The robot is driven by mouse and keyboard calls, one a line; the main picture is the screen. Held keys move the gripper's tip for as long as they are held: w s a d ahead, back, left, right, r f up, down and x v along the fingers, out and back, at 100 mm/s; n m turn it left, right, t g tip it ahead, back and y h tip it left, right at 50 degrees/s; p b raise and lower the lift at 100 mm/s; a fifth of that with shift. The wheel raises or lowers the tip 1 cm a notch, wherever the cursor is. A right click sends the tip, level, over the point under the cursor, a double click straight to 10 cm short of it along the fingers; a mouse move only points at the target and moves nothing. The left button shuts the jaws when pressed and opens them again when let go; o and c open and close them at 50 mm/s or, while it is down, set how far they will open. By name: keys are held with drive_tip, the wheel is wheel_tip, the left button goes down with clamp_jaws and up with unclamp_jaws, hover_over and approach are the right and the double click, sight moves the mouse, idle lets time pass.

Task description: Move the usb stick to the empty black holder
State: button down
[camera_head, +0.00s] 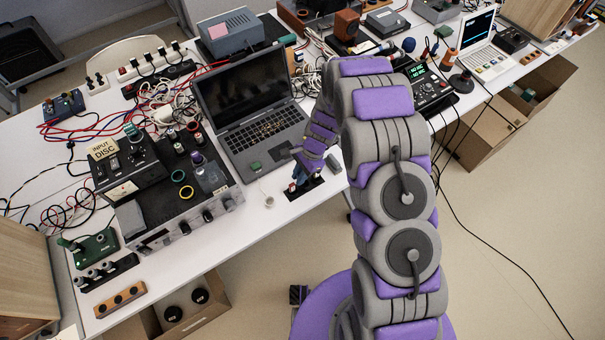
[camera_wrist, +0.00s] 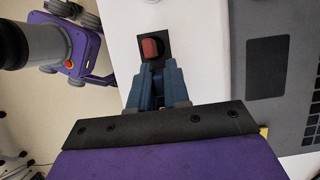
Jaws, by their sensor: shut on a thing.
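My gripper (camera_head: 299,176) is over the front edge of the table, just in front of the open laptop. In the wrist view, its blue fingers (camera_wrist: 158,72) are closed together on a small thing with a red end, seemingly the usb stick (camera_wrist: 150,48). The red end shows just beyond the fingertips. Below it lies a flat black holder (camera_wrist: 168,60), which also shows in the head view (camera_head: 312,189) under my gripper. The fingers hide part of the holder, and I cannot tell whether the stick touches it.
The laptop (camera_head: 262,128) stands close behind my gripper. An audio device (camera_head: 180,230) with knobs and rings is to the left. A wooden block with holes (camera_head: 122,300) is at the front left.

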drive_tip(key=shift+a+f, duration=0.15)
drive_tip(key=shift+a, duration=0.25)
drive_tip(key=c, duration=1)
unclamp_jaws()
drive_tip(key=shift+d, duration=0.75)
drive_tip(key=shift+a, duration=0.2)
drive_tip(key=o, duration=0.4)
drive_tip(key=shift+a, duration=0.45)
drive_tip(key=shift+d, duration=0.45)
drive_tip(key=shift+r, duration=0.3)
drive_tip(key=shift+a+r+p, duration=0.15)
drive_tip(key=shift+r+p, duration=0.35)
drive_tip(key=shift+r, duration=0.25)
drive_tip(key=shift+a+r+p, duration=0.15)
drive_tip(key=shift+r+p, duration=0.35)
drive_tip(key=shift+r, duration=0.25)
drive_tip(key=shift+r+p, duration=0.35)
drive_tip(key=shift+r, duration=0.2)
drive_tip(key=shift+d+r, duration=0.25)
